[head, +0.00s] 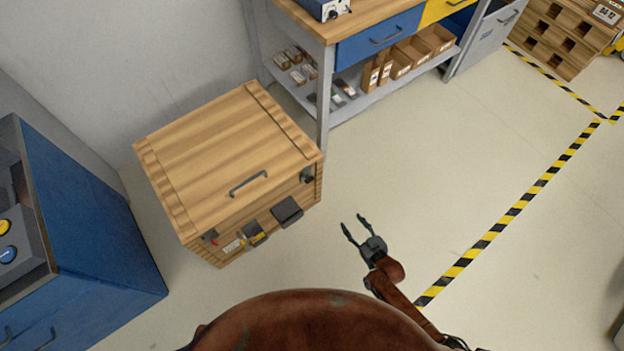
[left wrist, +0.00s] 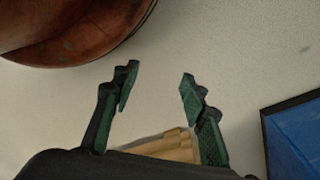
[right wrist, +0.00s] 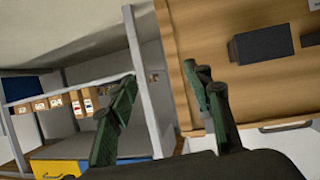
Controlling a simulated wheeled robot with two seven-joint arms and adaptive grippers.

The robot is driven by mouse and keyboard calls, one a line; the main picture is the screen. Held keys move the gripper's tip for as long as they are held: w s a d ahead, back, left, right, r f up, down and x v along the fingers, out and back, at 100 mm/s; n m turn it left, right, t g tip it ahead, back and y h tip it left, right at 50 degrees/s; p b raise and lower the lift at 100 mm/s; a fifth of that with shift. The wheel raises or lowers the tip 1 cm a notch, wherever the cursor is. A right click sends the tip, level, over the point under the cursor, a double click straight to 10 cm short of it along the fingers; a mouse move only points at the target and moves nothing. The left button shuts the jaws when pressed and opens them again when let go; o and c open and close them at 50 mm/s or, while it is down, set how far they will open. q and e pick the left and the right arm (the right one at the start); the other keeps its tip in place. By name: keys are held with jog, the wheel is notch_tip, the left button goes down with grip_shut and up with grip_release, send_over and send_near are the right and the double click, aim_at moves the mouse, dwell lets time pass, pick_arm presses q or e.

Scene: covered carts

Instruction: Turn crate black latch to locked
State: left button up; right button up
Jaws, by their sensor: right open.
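The wooden crate (head: 205,150) stands on the floor at left of centre in the head view, its lid down. Its front carries a large black fitting (head: 287,211), a smaller dark one (head: 254,233) and a dark one near the right corner (head: 307,174); I cannot tell which is the latch or how it is turned. My right gripper (head: 353,222) is open and empty, right of the crate front and apart from it. The right wrist view shows the crate (right wrist: 200,45) with a black block (right wrist: 262,45). My left gripper (left wrist: 158,75) is open, shown only in the left wrist view.
A blue cabinet (head: 95,215) stands left of the crate. A workbench (head: 350,22) with a lower shelf of boxes stands behind it. A tan shape (left wrist: 170,147) near the left palm is unclear. The floor on the right, around the striped tape (head: 520,205), is clear.

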jog(key=w+a+r+n+t+y+b, duration=0.1)
jog(key=w+a+r+t+y+b, duration=0.2)
jog(key=w+a, duration=0.35)
pick_arm(q)
notch_tip(320, 180, up, 10)
jog(key=b, duration=0.3)
pick_arm(e)
jog(key=y, duration=0.2)
send_near(311, 181)
jog(key=w, duration=0.1)
jog(key=shift+n, duration=0.3)
jog(key=b+x, duration=0.2)
jog(key=x, duration=0.6)
jog(key=shift+a, duration=0.35)
pick_arm(q)
jog(key=w+d+f+t+h, duration=0.1)
jog(key=w+d+f, duration=0.2)
jog(key=w+f, duration=0.1)
jog(key=shift+w+d+f+t, duration=0.15)
jog(key=shift+w+f+t, duration=0.2)
jog(key=shift+w, duration=0.2)
pick_arm(e)
jog(key=c, duration=1.1)
